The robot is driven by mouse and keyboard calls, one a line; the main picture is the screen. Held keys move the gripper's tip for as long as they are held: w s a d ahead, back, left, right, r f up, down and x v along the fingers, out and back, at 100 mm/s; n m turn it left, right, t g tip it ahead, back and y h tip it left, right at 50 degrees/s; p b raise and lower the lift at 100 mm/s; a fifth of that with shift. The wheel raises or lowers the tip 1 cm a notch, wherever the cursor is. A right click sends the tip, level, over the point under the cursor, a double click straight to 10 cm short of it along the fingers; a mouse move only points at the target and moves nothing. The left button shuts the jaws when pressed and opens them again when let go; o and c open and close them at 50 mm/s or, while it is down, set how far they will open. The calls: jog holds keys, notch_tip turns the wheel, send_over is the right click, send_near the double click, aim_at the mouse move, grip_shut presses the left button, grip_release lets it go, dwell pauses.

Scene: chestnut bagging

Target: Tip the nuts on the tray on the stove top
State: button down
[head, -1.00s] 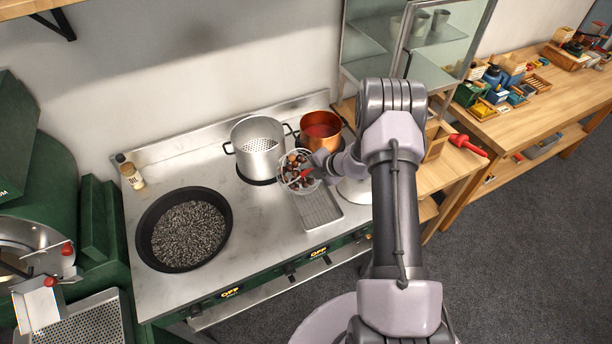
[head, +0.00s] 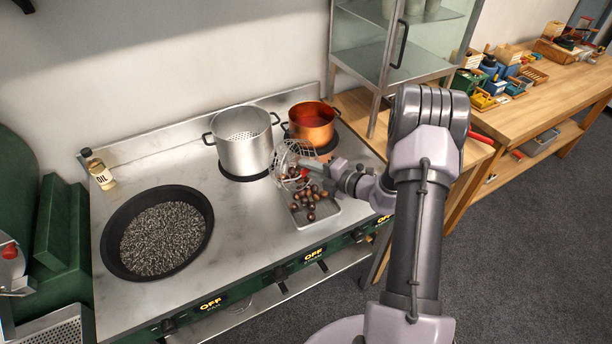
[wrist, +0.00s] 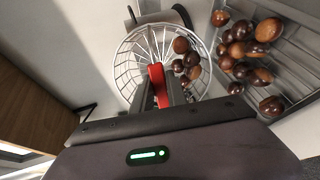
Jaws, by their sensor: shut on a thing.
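My gripper (wrist: 160,92) is shut on the red handle (wrist: 157,74) of a wire skimmer basket (wrist: 130,62). In the head view the wire basket (head: 284,152) is tipped on its side above the back left end of the metal tray (head: 328,215). Several brown and dark chestnuts (head: 309,203) lie on the tray, which rests on the stove top (head: 235,222). In the wrist view a few nuts (wrist: 186,62) show at the basket's right side; I cannot tell whether all of them are inside it. More chestnuts (wrist: 250,50) lie on the tray beyond.
A steel pot (head: 245,150) with a perforated insert stands behind the basket, and a copper pot (head: 312,128) stands to its right. A wide black pan (head: 112,240) of dark grains and an oil bottle (head: 98,172) are on the left. Bare stove top lies between pan and tray.

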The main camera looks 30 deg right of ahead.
jog(key=s+f+t+y+b, duration=0.1)
jog(key=b, duration=0.5)
jog(key=s+d+f+t+b, duration=0.1)
jog(key=t+b, duration=0.1)
jog(key=b, duration=0.3)
jog(key=s+f+t+y+b, duration=0.1)
jog(key=t+b, duration=0.1)
jog(key=b, duration=0.4)
jog(key=shift+s+d+f+y+b, duration=0.1)
jog(key=shift+d+f+y+b, duration=0.05)
jog(key=shift+d+y+b, duration=0.15)
jog(key=shift+t, duration=0.3)
jog(key=shift+r, duration=0.3)
